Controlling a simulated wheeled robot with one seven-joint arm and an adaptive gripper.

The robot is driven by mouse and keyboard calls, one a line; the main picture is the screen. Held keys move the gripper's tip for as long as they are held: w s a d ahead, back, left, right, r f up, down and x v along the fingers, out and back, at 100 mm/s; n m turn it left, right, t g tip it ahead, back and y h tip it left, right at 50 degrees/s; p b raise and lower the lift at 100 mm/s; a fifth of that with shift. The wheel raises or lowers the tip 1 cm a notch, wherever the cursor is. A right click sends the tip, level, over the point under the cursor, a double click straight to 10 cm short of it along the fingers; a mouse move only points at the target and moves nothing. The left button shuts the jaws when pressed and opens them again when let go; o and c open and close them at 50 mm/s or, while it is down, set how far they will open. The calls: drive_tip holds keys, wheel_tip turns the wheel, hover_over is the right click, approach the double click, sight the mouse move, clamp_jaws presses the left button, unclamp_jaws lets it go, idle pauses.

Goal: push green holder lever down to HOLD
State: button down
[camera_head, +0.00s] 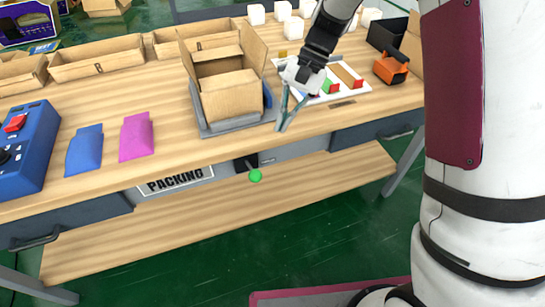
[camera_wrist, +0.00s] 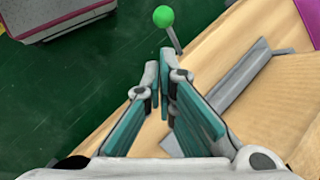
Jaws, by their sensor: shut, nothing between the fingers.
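The green ball knob (camera_head: 255,176) of the holder lever hangs below the table's front edge, next to a dark bracket (camera_head: 243,163). It also shows at the top of the wrist view (camera_wrist: 163,16), on a short grey rod (camera_wrist: 174,40). My gripper (camera_head: 283,128) is shut and empty, pointing down at the front edge of the table, up and to the right of the knob. In the wrist view my fingertips (camera_wrist: 162,75) are close together, below the knob in the picture and apart from it. I see no HOLD marking.
An open cardboard box (camera_head: 232,98) stands in a grey holder tray (camera_head: 207,128), left of my gripper. A white tray (camera_head: 352,93) with small items lies to the right. A PACKING sign (camera_head: 175,180) is on the table front. A wooden lower shelf (camera_head: 200,232) runs beneath.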

sight(251, 168)
drive_tip(key=b+x, duration=0.1)
drive_tip(key=x, duration=0.9)
drive_tip(key=shift+b, duration=0.3)
drive_tip(key=shift+s+f+t+b, duration=0.2)
drive_tip(key=shift+t+b, duration=0.1)
drive_tip(key=shift+b, duration=0.2)
